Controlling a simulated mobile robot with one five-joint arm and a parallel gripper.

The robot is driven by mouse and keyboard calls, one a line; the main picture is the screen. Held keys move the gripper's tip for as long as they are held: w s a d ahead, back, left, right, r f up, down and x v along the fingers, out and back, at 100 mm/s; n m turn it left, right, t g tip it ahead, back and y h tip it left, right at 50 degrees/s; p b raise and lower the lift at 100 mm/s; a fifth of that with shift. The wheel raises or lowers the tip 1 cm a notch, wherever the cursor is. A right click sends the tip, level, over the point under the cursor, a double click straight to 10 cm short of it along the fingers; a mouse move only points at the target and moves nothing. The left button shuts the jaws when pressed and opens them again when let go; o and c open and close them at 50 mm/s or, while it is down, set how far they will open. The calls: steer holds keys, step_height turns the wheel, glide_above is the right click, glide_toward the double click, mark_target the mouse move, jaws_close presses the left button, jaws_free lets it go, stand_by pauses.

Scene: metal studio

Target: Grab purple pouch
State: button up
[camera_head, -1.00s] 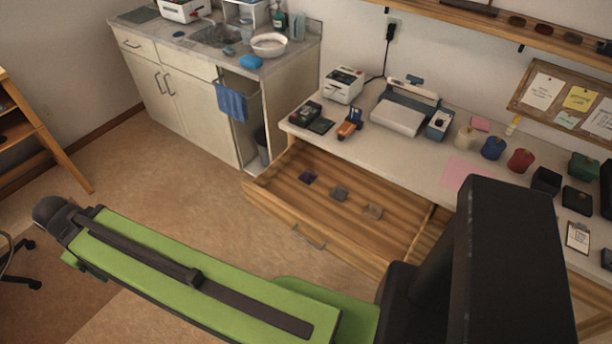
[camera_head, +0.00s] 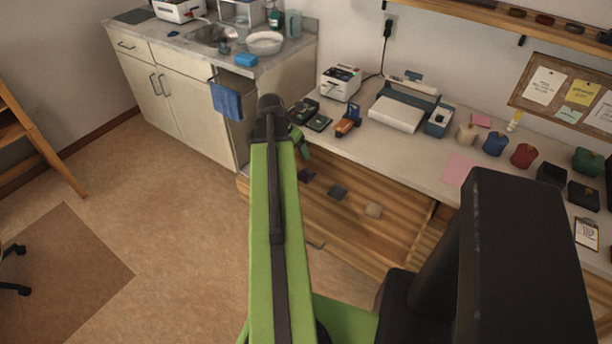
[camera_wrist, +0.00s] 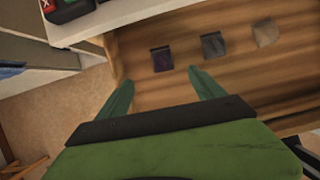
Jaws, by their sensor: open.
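The purple pouch (camera_head: 306,175) is a small dark square lying in the open wooden drawer (camera_head: 370,235), at its left part. In the wrist view the pouch (camera_wrist: 162,59) lies flat on the drawer floor, just beyond the fingertips. My gripper (camera_wrist: 163,80) is open and empty, its two green fingers spread, with the pouch ahead between their lines and apart from them. In the head view my green arm hides the left part of the drawer, and the gripper shows only partly beside the arm's end.
A grey pouch (camera_head: 338,191) and a beige pouch (camera_head: 374,209) lie to the right in the same drawer. The worktop (camera_head: 400,150) overhangs behind, holding a label printer (camera_head: 339,82) and several containers. The sink cabinet (camera_head: 180,100) stands left.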

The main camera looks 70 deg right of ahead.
steer(key=b, duration=1.1)
glide_above(306, 171)
steer(key=w+a, duration=0.1)
steer(key=a, duration=0.1)
step_height(306, 171, down, 11)
steer(key=shift+a, duration=0.15)
steer(key=shift+s+d+f, duration=0.1)
steer(key=shift+d+f, duration=0.1)
steer(key=shift+d, duration=0.05)
steer(key=b+x, duration=0.5)
steer(key=shift+s+a+f, duration=0.15)
steer(key=shift+a+f, duration=0.1)
steer(key=shift+r, duration=0.2)
steer(key=c, duration=1.4)
